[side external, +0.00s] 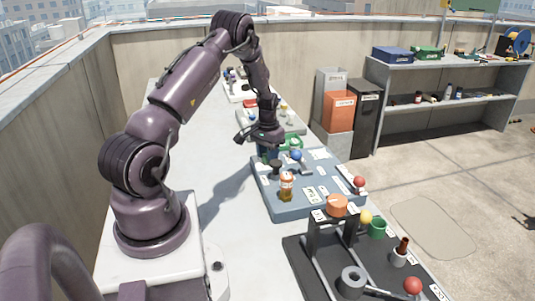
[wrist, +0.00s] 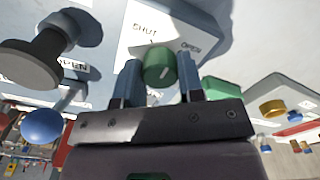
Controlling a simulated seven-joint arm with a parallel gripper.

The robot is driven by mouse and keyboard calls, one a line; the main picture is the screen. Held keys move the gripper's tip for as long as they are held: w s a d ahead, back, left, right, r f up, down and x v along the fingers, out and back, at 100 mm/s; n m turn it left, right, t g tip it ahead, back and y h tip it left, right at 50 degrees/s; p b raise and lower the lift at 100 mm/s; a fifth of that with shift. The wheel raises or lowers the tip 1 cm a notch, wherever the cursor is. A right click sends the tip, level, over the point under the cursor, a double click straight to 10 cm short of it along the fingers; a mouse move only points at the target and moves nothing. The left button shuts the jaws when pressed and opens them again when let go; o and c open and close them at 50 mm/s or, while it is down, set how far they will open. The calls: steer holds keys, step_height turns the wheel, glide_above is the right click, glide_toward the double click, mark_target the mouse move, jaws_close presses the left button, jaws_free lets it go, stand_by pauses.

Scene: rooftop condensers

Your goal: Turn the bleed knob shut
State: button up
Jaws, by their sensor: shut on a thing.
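The bleed knob is a green cylinder (wrist: 157,66) with a white mark on its face. It stands by a white plate (wrist: 165,35) lettered SHUT on the left and OPEN on the right in the wrist view. My gripper (wrist: 158,80) has one blue fingertip on each side of the knob and is shut on it. I cannot tell exactly which word the mark lines up with. In the side external view my gripper (side external: 267,152) is down at the far left of the blue panel (side external: 265,205), and it hides the knob.
A black knob (wrist: 38,58) and a blue ball (wrist: 42,125) are close by on the left in the wrist view. A dark board (side external: 305,265) with fixtures lies nearer the camera.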

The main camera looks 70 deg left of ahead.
steer(key=n, duration=0.4)
steer(key=shift+n, duration=0.3)
steer(key=n, duration=0.4)
steer(key=shift+n, duration=0.4)
steer(key=o, duration=0.9)
step_height(320, 180, up, 13)
stand_by(0.4)
